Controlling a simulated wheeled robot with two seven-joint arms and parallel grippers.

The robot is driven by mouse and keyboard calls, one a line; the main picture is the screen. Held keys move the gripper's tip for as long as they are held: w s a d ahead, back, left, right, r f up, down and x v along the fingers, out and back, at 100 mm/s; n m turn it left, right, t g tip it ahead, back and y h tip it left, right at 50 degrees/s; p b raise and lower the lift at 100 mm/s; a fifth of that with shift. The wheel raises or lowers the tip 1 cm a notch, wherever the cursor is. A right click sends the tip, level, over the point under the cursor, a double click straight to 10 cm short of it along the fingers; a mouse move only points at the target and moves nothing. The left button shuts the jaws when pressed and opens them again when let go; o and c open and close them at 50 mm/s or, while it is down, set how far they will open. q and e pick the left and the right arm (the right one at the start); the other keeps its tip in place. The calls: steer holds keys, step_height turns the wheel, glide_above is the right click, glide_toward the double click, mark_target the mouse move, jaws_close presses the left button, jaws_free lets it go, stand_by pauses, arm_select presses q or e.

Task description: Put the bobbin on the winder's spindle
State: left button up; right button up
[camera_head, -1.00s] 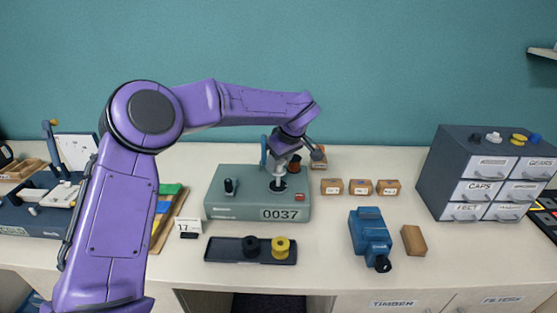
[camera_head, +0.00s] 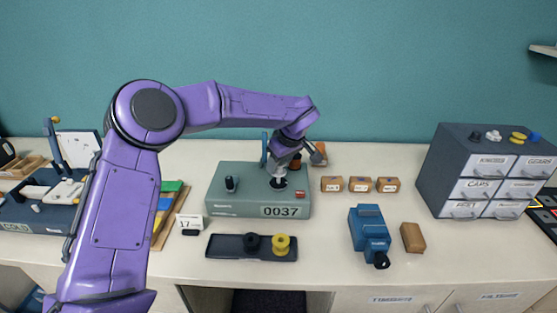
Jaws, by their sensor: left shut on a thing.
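The winder (camera_head: 230,204) is a grey-green box marked 0037 in the middle of the table. Its spindle (camera_head: 278,183) stands at the right of its top, a pale metallic post on a dark base. My left gripper (camera_head: 296,159) is just above and behind the spindle, pointing down. It is shut on a small dark brown thing, which I take to be the bobbin (camera_head: 295,161); it is mostly hidden by the wrist and jaws. I cannot tell whether it touches the spindle. My right gripper is out of view.
A dark tray (camera_head: 225,246) in front of the winder holds a black spool (camera_head: 251,242) and a yellow spool (camera_head: 281,244). Small brown boxes (camera_head: 359,184), a blue device (camera_head: 369,232) and a brown block (camera_head: 412,237) lie to the right. A drawer cabinet (camera_head: 447,163) stands far right.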

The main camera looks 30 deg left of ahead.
mark_target(279, 172)
arm_select(q)
steer(key=shift+f, duration=0.15)
steer(key=shift+f, duration=1.1)
steer(key=shift+f, duration=0.35)
stand_by(0.4)
steer(key=o, duration=1.1)
